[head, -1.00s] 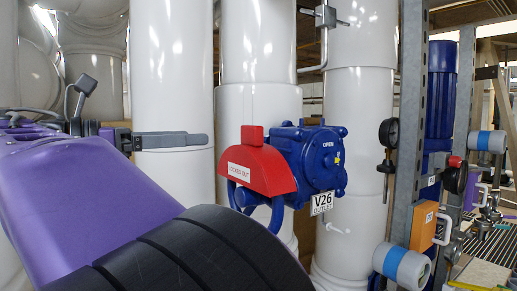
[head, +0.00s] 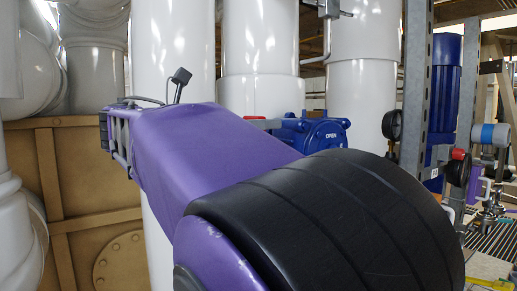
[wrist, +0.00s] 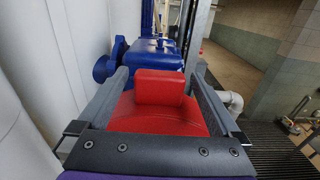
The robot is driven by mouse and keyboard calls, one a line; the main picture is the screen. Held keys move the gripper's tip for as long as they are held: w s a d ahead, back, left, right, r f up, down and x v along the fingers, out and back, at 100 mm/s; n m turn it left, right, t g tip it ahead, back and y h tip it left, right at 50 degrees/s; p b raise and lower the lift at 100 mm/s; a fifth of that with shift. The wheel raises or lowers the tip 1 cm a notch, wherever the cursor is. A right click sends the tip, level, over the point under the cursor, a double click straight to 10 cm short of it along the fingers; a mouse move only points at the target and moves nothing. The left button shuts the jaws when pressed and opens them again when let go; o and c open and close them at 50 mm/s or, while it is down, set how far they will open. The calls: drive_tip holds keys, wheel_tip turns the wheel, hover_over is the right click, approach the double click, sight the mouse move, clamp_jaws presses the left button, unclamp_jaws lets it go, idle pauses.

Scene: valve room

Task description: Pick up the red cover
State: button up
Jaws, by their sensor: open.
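The red cover (wrist: 158,112) is large in the wrist view, with a raised block-shaped tab on top. My gripper (wrist: 161,76) is open, with one grey finger on each side of the tab. Gaps seem to show between the fingers and the tab, so nothing is clamped. In the head view only a small red bit of the cover (head: 256,117) shows above my arm, which hides the rest. The blue valve housing (head: 318,134) is just right of it. It also shows beyond the cover in the wrist view (wrist: 155,55).
White pipes (head: 262,60) stand close behind the valve and along the left of the wrist view. A grey metal post (head: 414,90) with a black gauge (head: 391,124) stands to the right. A brown panel (head: 90,190) is at the left. Open floor (wrist: 235,70) lies right in the wrist view.

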drive_tip(key=x, duration=0.3)
drive_tip(key=shift+w+d, duration=0.15)
drive_tip(key=shift+c, duration=0.3)
drive_tip(key=c, duration=1.5)
drive_tip(key=shift+r, duration=0.1)
